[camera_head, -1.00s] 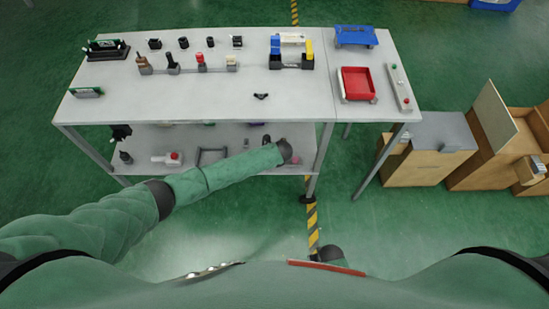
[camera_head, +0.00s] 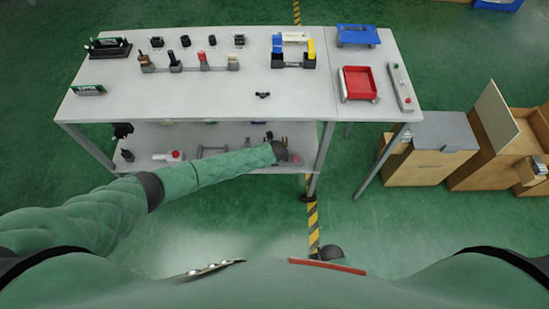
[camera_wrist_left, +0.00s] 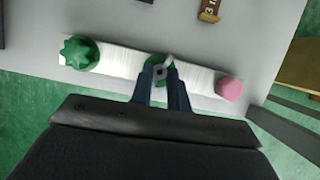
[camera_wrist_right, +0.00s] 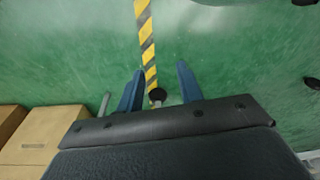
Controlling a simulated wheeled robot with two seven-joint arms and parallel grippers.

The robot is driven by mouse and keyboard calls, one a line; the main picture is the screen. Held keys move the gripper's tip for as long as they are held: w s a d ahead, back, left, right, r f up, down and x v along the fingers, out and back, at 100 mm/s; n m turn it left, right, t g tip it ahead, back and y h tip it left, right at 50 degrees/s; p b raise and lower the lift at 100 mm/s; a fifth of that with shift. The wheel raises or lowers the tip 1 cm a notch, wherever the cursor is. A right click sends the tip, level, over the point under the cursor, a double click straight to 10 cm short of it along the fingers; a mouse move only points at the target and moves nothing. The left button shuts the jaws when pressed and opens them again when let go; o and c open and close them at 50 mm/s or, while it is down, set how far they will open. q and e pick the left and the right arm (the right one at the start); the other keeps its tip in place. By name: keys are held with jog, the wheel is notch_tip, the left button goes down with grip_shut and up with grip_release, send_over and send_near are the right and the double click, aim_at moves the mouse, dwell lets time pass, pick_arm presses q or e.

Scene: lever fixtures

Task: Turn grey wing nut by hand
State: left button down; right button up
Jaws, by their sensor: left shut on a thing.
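The grey wing nut (camera_wrist_left: 160,70) sits in the middle of a white bar fixture (camera_wrist_left: 118,62), on a green round base. In the left wrist view, my left gripper (camera_wrist_left: 168,76) is shut on it, with the fingers partly hiding it. In the head view, my left arm reaches to the lower shelf, and the wing nut cannot be made out there. My right gripper (camera_wrist_right: 158,84) is open and empty above the green floor.
On the same bar are a green star knob (camera_wrist_left: 79,54) at the left and a pink knob (camera_wrist_left: 229,88) at the right. A brown block (camera_wrist_left: 209,10) lies beyond. The lower shelf (camera_head: 225,136) lies under the tabletop (camera_head: 200,100), which carries several fixtures and a red tray (camera_head: 343,95).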

pick_arm(q)
jog(key=c, duration=1.3)
grip_release()
jog(key=shift+c, duration=0.2)
pick_arm(e)
jog(key=shift+w, duration=0.1)
